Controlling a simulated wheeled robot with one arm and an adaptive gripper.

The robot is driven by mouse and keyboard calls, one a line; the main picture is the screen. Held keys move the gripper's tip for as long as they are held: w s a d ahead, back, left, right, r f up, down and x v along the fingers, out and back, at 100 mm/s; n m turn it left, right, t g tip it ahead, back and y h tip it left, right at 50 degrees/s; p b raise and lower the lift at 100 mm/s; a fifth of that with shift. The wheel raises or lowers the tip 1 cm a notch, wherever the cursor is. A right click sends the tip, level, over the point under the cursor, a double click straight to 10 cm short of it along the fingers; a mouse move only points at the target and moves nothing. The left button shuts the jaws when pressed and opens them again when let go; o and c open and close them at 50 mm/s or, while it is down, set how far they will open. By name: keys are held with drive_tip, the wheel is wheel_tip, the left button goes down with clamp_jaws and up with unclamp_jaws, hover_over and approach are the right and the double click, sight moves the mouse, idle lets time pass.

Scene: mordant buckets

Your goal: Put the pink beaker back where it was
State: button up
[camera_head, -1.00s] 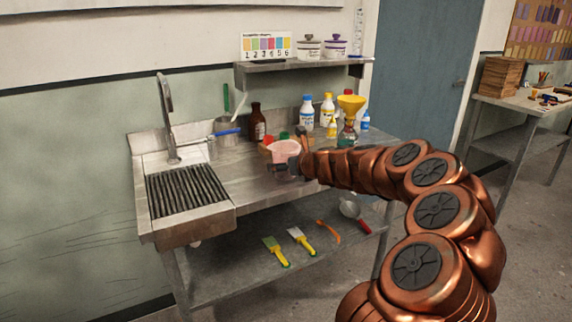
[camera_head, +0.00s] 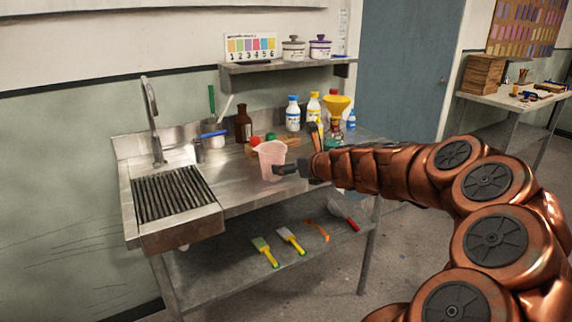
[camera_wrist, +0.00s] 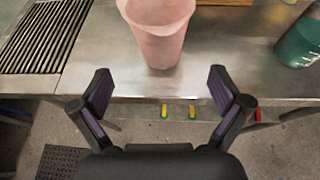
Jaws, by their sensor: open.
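The pink beaker (camera_head: 272,160) stands upright on the steel counter (camera_head: 236,186), right of the sink. In the wrist view the beaker (camera_wrist: 157,38) stands at top centre, close to the counter's front edge. My gripper (camera_head: 285,169) is at the front right of the beaker in the head view. In the wrist view my gripper (camera_wrist: 159,85) is open and empty, its two fingers spread wide. The beaker is beyond the fingertips, roughly centred between them, with bare counter showing between.
A sink with a black drain rack (camera_head: 172,194) is left. Behind the beaker stand a brown bottle (camera_head: 243,124), white bottles (camera_head: 293,114) and a flask with a yellow funnel (camera_head: 337,104). Brushes (camera_head: 264,252) lie on the lower shelf. A wall shelf (camera_head: 285,68) holds two lidded pots.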

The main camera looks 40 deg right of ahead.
drive_tip(key=shift+s+r, duration=0.2)
drive_tip(key=shift+s, duration=0.3)
drive_tip(key=s+a+f+n+g+y, duration=0.2)
drive_tip(key=s+a+n+g+y, duration=0.15)
drive_tip(key=a+n, duration=0.8)
drive_tip(key=s+a+f+n+g+y, duration=0.2)
drive_tip(key=s+a+n+y, duration=0.3)
drive_tip(key=a, duration=1.1)
drive_tip(key=s+a+f+n+g+h, duration=0.2)
drive_tip(key=s+a+f+n+g, duration=0.15)
drive_tip(key=s+n, duration=0.35)
drive_tip(key=s+a+f+n+g+h, duration=0.25)
drive_tip(key=s+f+n, duration=0.2)
drive_tip(key=s, duration=0.35)
drive_tip(key=s+d+n+g+h, duration=0.2)
drive_tip(key=s+n, duration=0.2)
drive_tip(key=s, duration=0.3)
drive_tip(key=s+d+f+n+g+h, duration=0.1)
drive_tip(key=s+d+n+g, duration=0.1)
drive_tip(key=s, duration=0.5)
drive_tip(key=shift+d+f+n+h, duration=0.35)
drive_tip(key=shift+d+n, duration=0.35)
drive_tip(key=shift+n, duration=0.5)
